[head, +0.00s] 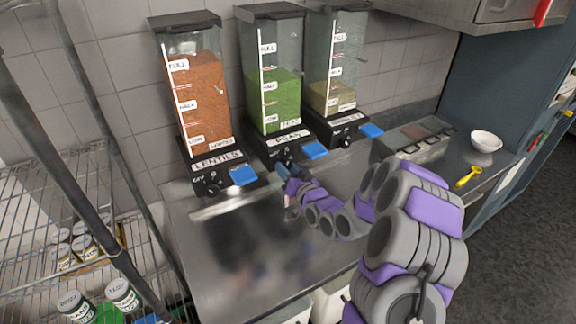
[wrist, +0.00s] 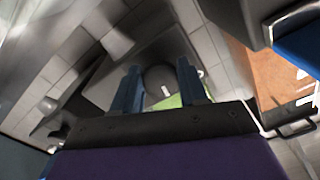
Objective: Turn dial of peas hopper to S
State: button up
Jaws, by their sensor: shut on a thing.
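The peas hopper (head: 286,95) is the middle of three clear hoppers at the back of the steel counter, with green peas filled to about the half mark. Its black base carries a PEAS label and a dark dial. In the head view my gripper (head: 283,172) is at the front of this base and partly hides the dial. In the wrist view the dark round dial (wrist: 157,77), with a white mark, lies between the blue fingers of my gripper (wrist: 160,90), which is shut on it. The letters around the dial are not readable.
The lentils hopper (head: 200,105) stands close on the left and a third hopper (head: 336,65) close on the right. Blue flaps (head: 316,150) stick out from the bases. A bowl (head: 486,142) and yellow spoon (head: 468,177) lie at right. The counter front (head: 235,250) is clear.

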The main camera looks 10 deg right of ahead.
jog(key=shift+r+m+p, duration=0.15)
jog(key=shift+m+p, duration=0.15)
jog(key=shift+m, duration=0.65)
jog(key=shift+r+m+p, duration=0.15)
jog(key=shift+m+p, duration=0.15)
jog(key=shift+m, duration=0.65)
jog(key=o, duration=1.1)
jog(key=shift+f, duration=0.2)
